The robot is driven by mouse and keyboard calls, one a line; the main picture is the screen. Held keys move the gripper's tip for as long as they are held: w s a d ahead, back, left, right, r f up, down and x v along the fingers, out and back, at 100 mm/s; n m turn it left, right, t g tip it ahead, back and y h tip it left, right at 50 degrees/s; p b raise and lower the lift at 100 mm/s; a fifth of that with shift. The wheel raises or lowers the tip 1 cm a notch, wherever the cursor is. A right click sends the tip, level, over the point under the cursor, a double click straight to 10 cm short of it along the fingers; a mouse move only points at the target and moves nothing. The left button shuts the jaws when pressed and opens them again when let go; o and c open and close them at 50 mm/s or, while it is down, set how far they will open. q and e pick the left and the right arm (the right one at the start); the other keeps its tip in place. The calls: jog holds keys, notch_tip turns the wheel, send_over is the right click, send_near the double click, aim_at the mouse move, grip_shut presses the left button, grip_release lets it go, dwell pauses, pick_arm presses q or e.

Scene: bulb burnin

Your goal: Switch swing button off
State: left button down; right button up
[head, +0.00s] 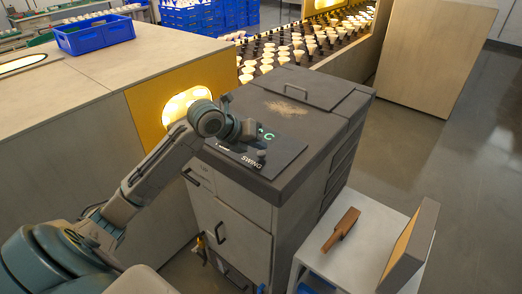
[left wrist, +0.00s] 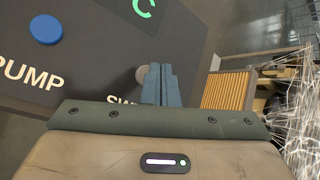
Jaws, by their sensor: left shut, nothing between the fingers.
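The dark control panel (head: 270,150) lies on top of a grey cabinet (head: 240,215), with a "SWING" label near its front right corner. A grey round swing button (head: 261,153) sits just above that label. In the left wrist view the swing button (left wrist: 141,75) is partly hidden behind my fingers. A blue pump button (left wrist: 45,29) lies to the left, above the "PUMP" label. My left gripper (left wrist: 160,84) is shut and empty, with its fingertips beside the swing button; I cannot tell whether they touch. It also shows over the panel in the head view (head: 249,132).
A green-lettered display (left wrist: 138,12) is on the panel. A yellow plate with a glowing opening (head: 186,104) stands left of the cabinet. Rows of bulbs (head: 300,45) fill a conveyor behind. A low white table (head: 345,255) at right holds a brown handled tool (head: 342,229).

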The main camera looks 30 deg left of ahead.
aim_at(258, 154)
pick_arm(q)
jog(key=shift+r, duration=0.15)
notch_tip(258, 154, up, 6)
jog(key=p, duration=0.4)
jog(key=shift+p, duration=0.35)
